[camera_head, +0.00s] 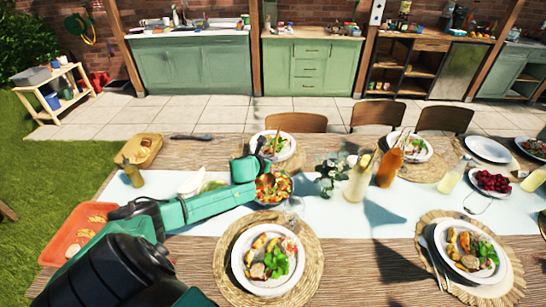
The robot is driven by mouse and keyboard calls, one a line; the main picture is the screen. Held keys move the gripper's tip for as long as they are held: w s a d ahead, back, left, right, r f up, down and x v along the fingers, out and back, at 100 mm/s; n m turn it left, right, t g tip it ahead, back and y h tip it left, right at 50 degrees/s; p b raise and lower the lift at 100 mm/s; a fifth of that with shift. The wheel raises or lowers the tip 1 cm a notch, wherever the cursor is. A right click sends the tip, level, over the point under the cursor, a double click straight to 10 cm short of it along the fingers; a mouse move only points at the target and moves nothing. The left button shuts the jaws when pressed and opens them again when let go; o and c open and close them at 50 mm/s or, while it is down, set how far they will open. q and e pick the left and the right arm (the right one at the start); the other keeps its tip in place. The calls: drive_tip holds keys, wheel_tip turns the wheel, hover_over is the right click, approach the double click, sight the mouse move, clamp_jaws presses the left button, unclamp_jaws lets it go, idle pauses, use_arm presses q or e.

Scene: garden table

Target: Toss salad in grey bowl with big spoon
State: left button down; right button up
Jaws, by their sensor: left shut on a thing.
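The salad bowl (287,199) stands on the pale runner near the middle of the table, filled with mixed red, green and orange salad (274,190). Its rim is partly hidden by my left arm. My left gripper (262,148) is just above and behind the bowl, pointing away from me, and is shut on what looks like the big spoon (267,178), whose lower end reaches down into the salad. Most of the handle is hidden by the gripper. My right gripper is not in view.
Served plates stand in front (267,285) and behind the bowl. An orange tray (62,255) and a small bottle (133,177) are at left.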

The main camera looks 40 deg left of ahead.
use_arm(q)
drive_tip(key=f+b, duration=0.1)
drive_tip(key=f, duration=0.1)
drive_tip(key=shift+s+d+f+b, duration=0.2)
drive_tip(key=shift+s+f+b, duration=0.15)
drive_tip(key=shift+s+f, duration=0.05)
drive_tip(key=shift+w+d+r, duration=0.2)
drive_tip(key=shift+r, duration=0.05)
wheel_tip(320, 180, up, 10)
drive_tip(key=w+d+p, duration=0.2)
drive_tip(key=p, duration=0.7)
drive_tip(key=shift+w+d, duration=0.15)
drive_tip(key=shift+w, duration=0.15)
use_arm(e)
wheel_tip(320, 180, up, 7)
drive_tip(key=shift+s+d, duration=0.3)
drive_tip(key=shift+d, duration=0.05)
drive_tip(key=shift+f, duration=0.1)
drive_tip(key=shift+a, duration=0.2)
